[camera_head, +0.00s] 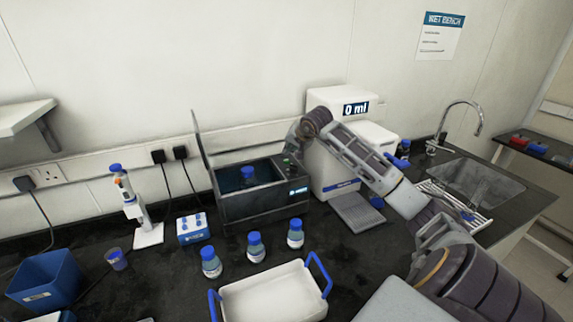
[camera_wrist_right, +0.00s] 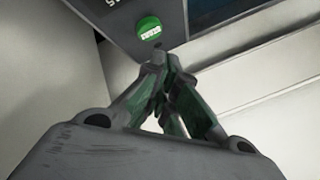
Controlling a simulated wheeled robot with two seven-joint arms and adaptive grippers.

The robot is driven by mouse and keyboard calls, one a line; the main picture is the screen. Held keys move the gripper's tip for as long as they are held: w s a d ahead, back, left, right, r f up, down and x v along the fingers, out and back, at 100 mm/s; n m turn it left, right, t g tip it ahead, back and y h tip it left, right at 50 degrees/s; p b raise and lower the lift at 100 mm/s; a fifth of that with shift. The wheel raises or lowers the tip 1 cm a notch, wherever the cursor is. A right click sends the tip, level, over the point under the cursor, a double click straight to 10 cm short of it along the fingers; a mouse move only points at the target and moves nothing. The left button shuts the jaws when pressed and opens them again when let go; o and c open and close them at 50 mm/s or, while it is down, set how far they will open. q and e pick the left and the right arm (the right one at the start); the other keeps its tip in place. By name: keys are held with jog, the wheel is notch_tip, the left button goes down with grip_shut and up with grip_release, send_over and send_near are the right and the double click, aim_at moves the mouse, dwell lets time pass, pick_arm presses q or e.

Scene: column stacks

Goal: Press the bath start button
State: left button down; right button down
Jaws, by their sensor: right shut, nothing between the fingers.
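The bath (camera_head: 262,208) is a dark box with its lid raised at the left, at the middle of the bench. Its green start button (camera_wrist_right: 149,28) is round with white lettering and shows clearly in the right wrist view. In the head view only a small green spot shows at the bath's upper right. My right gripper (camera_wrist_right: 166,60) is shut and empty, its fingertips close to the button in the picture. In the head view the right gripper (camera_head: 290,152) is over the bath's back right corner. I cannot tell whether it touches the button. My left gripper is not in view.
A blue-capped bottle (camera_head: 248,174) stands in the bath. Several more bottles (camera_head: 255,247) and a white tray with blue handles (camera_head: 272,296) are in front. A white dispenser (camera_head: 330,165) reading "0 ml" stands just right of the bath, beside my right arm.

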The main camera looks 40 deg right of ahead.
aim_at(289, 160)
jog(key=shift+f+b, duration=0.35)
jog(key=shift+f, duration=0.15)
jog(key=shift+f, duration=0.15)
dwell(1.3)
jog(key=shift+f+b, duration=0.3)
jog(key=shift+b, duration=0.3)
jog(key=shift+f+b, duration=0.45)
dwell(1.1)
jog(key=shift+r, duration=0.25)
jog(key=shift+r+p, duration=0.35)
jog(key=shift+r, duration=0.3)
jog(key=shift+r, duration=0.1)
dwell(0.3)
jog(key=shift+r+p, duration=1.45)
jog(key=shift+r, duration=0.95)
